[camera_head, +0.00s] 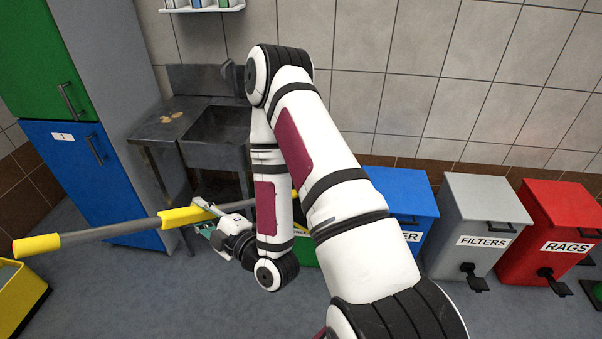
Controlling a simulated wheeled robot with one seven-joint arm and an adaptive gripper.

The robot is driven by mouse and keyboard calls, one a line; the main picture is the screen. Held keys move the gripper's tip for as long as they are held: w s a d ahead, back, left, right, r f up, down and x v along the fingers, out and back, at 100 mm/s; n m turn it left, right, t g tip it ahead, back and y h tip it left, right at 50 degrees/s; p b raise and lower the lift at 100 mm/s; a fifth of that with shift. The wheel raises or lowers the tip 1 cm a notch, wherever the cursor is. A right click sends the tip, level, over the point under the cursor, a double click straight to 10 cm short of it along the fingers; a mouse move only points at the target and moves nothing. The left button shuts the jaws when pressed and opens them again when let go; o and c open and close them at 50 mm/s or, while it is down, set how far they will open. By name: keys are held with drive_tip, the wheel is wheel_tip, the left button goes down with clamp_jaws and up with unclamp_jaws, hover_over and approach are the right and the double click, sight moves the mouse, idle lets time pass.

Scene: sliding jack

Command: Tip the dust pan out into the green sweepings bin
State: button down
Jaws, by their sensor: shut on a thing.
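A long handle (110,230), grey with yellow sections, runs nearly level from the left edge to my gripper. I take it for the dust pan's handle. My gripper (207,216) is shut on it near its yellow middle section. The pan end is not clearly seen; a yellow part (300,216) shows beyond my arm, and I cannot tell whether it belongs to the pan. The green bin (304,252) shows only as a sliver behind my arm. Its opening, its label and any sweepings are hidden.
A blue bin (408,190), a grey FILTERS bin (483,215) and a red RAGS bin (560,220) stand right along the tiled wall. A metal sink (215,135) is behind my gripper. A blue and green cabinet (75,180) and a yellow container (18,295) are left.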

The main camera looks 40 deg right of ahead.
sight(194, 223)
drive_tip(key=s+a+p, duration=0.2)
drive_tip(key=shift+s+a+r, duration=0.15)
drive_tip(key=shift+s+a, duration=0.1)
drive_tip(key=shift+a, duration=0.1)
drive_tip(key=s+a+p, duration=0.5)
drive_tip(key=a+p, duration=0.1)
drive_tip(key=p, duration=0.2)
drive_tip(key=shift+s+a, duration=0.2)
drive_tip(key=shift+a, duration=0.05)
drive_tip(key=shift+r+m+p, duration=0.65)
drive_tip(key=shift+m+p, duration=0.1)
drive_tip(key=shift+m, duration=1.2)
drive_tip(key=shift+r+m+p, duration=0.6)
drive_tip(key=shift+m+p, duration=0.1)
drive_tip(key=shift+m, duration=1.2)
drive_tip(key=shift+r+m+p, duration=0.65)
drive_tip(key=shift+m+p, duration=0.1)
drive_tip(key=shift+m, duration=1.2)
